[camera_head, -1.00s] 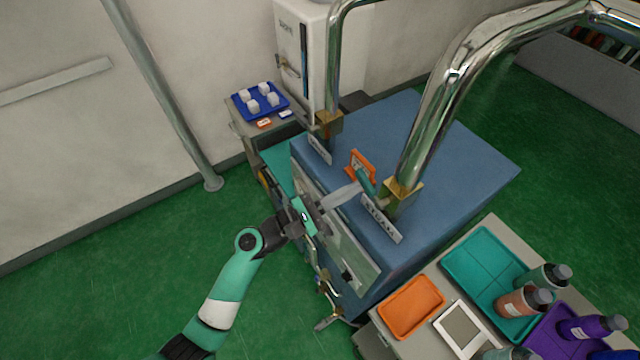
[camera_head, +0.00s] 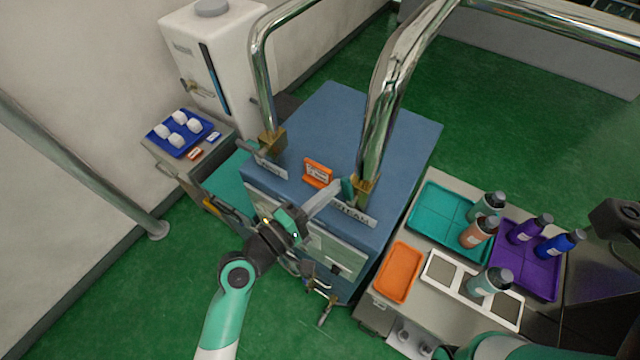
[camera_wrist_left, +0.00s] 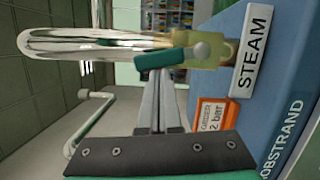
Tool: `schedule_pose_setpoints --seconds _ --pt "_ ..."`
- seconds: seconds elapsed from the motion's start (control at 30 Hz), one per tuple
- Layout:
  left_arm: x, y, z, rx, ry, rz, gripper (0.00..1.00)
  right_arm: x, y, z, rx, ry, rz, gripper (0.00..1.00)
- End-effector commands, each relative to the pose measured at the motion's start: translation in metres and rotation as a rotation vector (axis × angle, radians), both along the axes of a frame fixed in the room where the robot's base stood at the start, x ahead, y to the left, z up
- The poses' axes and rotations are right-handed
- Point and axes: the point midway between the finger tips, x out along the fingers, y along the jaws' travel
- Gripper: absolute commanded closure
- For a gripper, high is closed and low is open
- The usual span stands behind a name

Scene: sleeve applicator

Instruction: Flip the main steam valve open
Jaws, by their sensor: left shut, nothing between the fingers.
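The steam valve is a brass block (camera_head: 365,187) at the foot of the thick chrome pipe, on the blue machine top. Its teal lever (camera_head: 347,187) sits at the block's left side; in the left wrist view the lever (camera_wrist_left: 160,60) crosses in front of my fingertips. A white STEAM label (camera_head: 356,217) stands beside it. My left gripper (camera_head: 335,190) is shut and empty, its fingertips at the lever; I cannot tell whether they touch. It also shows in the left wrist view (camera_wrist_left: 160,82). My right gripper does not show clearly.
An orange sign (camera_head: 318,174) stands just left of the lever. A second brass valve (camera_head: 272,143) with a thinner pipe is at the back left. A side table holds a teal tray (camera_head: 430,215), an orange tray (camera_head: 400,272) and several bottles.

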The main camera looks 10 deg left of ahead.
Motion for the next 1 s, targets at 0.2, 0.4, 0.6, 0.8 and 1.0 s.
schedule_pose_setpoints --seconds 0.2,0.4,0.6,0.8,1.0 --pt "-0.0028 -0.0066 0.0054 0.058 -0.024 -0.002 1.00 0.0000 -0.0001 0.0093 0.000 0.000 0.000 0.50" --pt "-0.0038 -0.0089 0.0061 0.056 -0.024 -0.001 1.00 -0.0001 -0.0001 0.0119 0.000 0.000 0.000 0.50" --pt "-0.0040 -0.0094 0.0061 0.055 -0.023 -0.001 1.00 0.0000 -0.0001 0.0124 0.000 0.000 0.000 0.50" --pt "-0.0041 -0.0094 0.0059 0.055 -0.022 -0.001 1.00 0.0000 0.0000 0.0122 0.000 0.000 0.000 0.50" --pt "-0.0036 -0.0086 0.0056 0.055 -0.022 -0.001 1.00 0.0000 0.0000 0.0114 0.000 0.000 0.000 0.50"
